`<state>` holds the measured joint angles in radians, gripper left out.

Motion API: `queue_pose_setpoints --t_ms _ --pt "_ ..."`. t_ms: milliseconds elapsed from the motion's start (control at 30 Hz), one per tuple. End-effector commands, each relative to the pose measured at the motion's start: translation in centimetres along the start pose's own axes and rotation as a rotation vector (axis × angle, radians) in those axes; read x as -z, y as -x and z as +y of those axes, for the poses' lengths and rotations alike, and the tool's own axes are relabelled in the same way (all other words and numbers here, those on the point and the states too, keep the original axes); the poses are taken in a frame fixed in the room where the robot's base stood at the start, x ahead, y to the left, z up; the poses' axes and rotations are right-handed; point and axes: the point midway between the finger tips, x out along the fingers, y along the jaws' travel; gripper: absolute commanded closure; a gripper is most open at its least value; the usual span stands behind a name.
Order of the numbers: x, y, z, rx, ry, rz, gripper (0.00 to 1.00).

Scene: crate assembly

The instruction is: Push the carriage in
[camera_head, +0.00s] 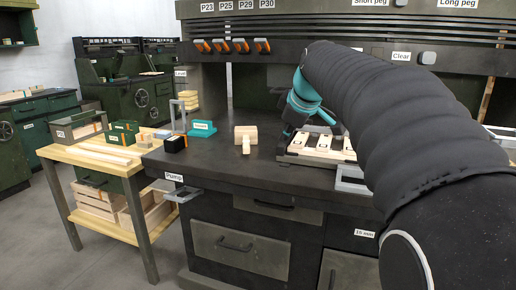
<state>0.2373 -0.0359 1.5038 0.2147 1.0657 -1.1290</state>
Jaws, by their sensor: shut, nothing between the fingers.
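The carriage appears to be the low grey frame (296,160) on the dark bench, holding pale wooden pieces with dark marks. A grey handle (352,186) stands at its front right, partly covered by my arm. My gripper (284,148) is a small dark shape below the teal wrist, at the carriage's left edge. It is shut and holds nothing. I cannot tell whether it touches the carriage. My black-sleeved arm hides the carriage's right side and what lies behind it.
Further left are a teal labelled block (202,128) and a black box (175,144). A wooden side table (88,152) holds green bins. A grey pump lever (184,194) juts from the bench front.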

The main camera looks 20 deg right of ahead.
Motion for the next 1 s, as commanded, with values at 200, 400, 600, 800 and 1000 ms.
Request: queue_pose_setpoints --t_ms 200,400,600,800,1000 --pt "0.1 -1.5 0.6 0.001 0.020 0.002 1.00" --pt "0.1 -5.0 0.5 0.002 0.019 0.001 1.00" --pt "0.2 -8.7 0.5 0.002 0.019 0.001 1.00" --pt "0.3 -10.9 2.1 -0.002 0.017 0.002 1.00" --pt "0.3 -11.7 3.7 -0.002 0.017 0.003 1.00"
